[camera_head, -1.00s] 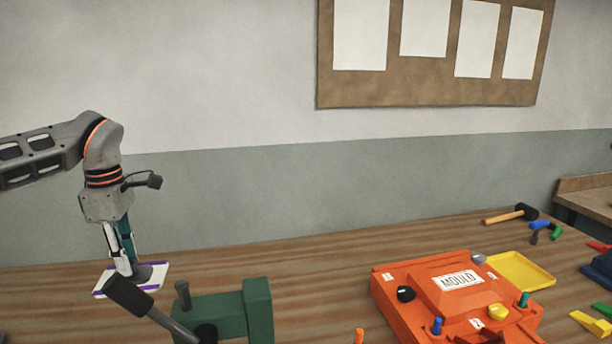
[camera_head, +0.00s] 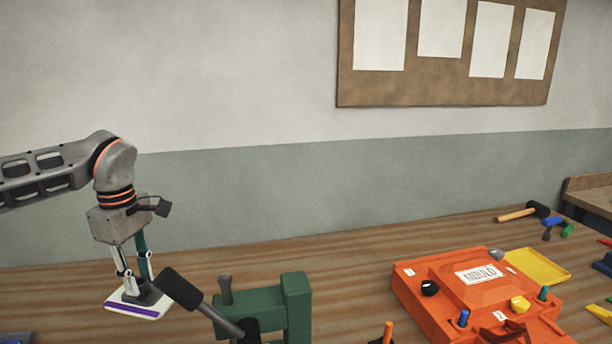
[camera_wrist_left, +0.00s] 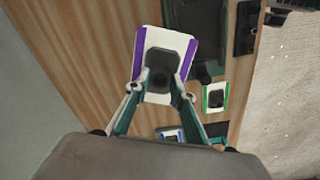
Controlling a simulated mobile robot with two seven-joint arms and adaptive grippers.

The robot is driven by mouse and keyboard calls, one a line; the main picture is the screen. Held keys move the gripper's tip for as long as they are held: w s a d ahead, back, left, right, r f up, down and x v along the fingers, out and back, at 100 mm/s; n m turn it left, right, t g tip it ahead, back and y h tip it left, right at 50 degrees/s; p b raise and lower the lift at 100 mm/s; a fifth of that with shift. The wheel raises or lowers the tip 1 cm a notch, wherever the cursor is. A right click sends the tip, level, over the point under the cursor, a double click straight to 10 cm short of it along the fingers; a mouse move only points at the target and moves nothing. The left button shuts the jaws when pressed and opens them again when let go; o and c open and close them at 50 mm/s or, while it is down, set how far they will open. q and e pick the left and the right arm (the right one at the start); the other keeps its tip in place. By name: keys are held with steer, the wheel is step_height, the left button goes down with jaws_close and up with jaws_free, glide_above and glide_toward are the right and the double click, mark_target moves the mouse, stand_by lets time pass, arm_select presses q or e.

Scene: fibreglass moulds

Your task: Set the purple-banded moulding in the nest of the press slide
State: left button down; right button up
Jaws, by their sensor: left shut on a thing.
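The purple-banded moulding (camera_head: 128,307) is a white plate with purple edge bands and a dark raised knob in its middle. My left gripper (camera_head: 138,287) is shut on that knob, with the plate below its fingertips. In the left wrist view, the moulding (camera_wrist_left: 141,87) shows purple bands on both sides, and the gripper (camera_wrist_left: 162,82) grips the knob. The green press (camera_head: 262,312), with a black-handled lever, stands to the right of the moulding. Its nest cannot be made out in the head view. Whether the moulding touches the table is unclear. My right gripper is not in view.
An orange mould (camera_head: 470,290) and a yellow tray (camera_head: 538,266) are on the right of the wooden table (camera_head: 340,265). A hammer (camera_head: 520,213) lies behind them. In the wrist view, a green-banded moulding (camera_wrist_left: 215,97) and a blue-banded one (camera_wrist_left: 170,135) lie near my gripper.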

mark_target(154, 313)
arm_select(q)
steer(key=s+d+f+m, duration=0.1)
steer(key=m, duration=0.1)
steer(key=s+d+f+m, duration=0.2)
steer(key=m, duration=0.1)
steer(key=s+d+f+m, duration=0.1)
steer(key=f+m, duration=0.1)
steer(key=shift+s+d+m, duration=0.25)
steer(key=shift+s+m, duration=0.05)
steer(key=s+d+f+m, duration=0.4)
steer(key=s+d+m, duration=0.1)
steer(key=m, duration=0.3)
steer(key=shift+s+f, duration=0.2)
steer(key=shift+s, duration=0.7)
